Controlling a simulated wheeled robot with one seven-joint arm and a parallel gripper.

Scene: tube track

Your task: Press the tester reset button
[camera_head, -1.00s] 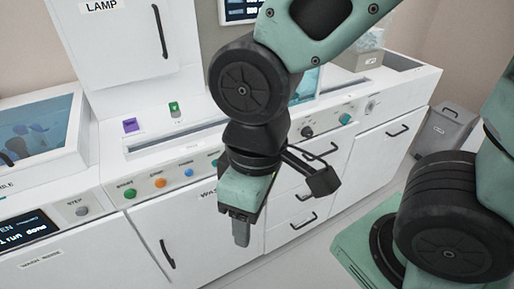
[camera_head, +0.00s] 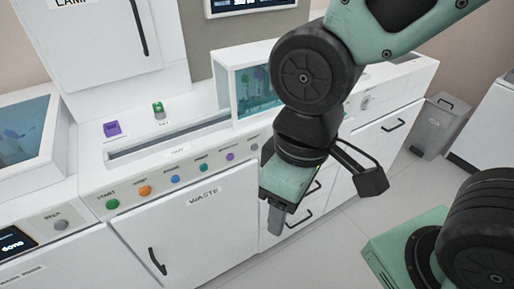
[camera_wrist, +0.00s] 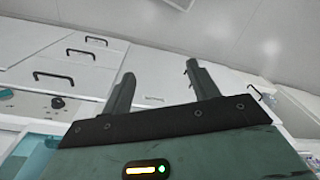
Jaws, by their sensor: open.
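A row of small round buttons runs along the white counter's front panel in the head view. It has a green START button (camera_head: 112,204), an orange button (camera_head: 145,190), a blue button (camera_head: 175,179), a teal button (camera_head: 203,168), a purple button (camera_head: 230,156) and a grey button (camera_head: 253,147). Most labels are too small to read, so I cannot tell which one is the tester reset. My gripper (camera_head: 275,218) points down in front of the cabinet fronts, below the panel and apart from it. The wrist view shows its two fingers (camera_wrist: 160,72) spread and empty.
A grey STEP button (camera_head: 61,224) and a small display (camera_head: 14,243) are at lower left. The WASTE door (camera_head: 200,225) has a protruding handle. Drawers with handles stand behind my gripper. A grey bin (camera_head: 437,125) is at right. Floor is clear in front.

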